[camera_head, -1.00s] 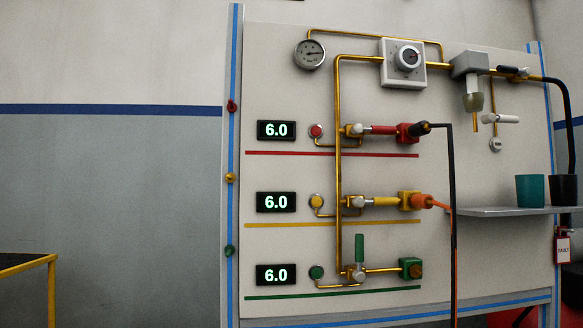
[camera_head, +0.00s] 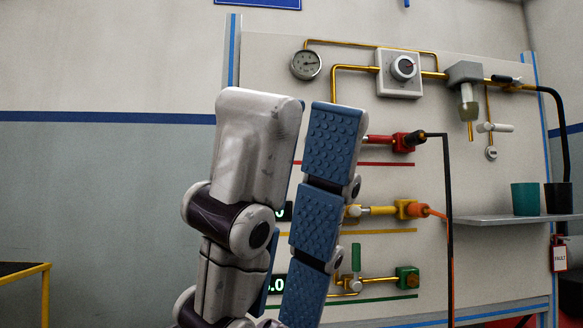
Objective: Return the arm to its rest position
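The rest of this arm is below the picture.
The panel carries a gauge (camera_head: 306,64), a dial box (camera_head: 400,73), brass pipes and coloured valves. The gripper covers most of the number displays. A shelf (camera_head: 490,218) at right bears a teal cup (camera_head: 525,198) and a black cup (camera_head: 559,198). A yellow-edged table (camera_head: 28,271) stands at lower left.

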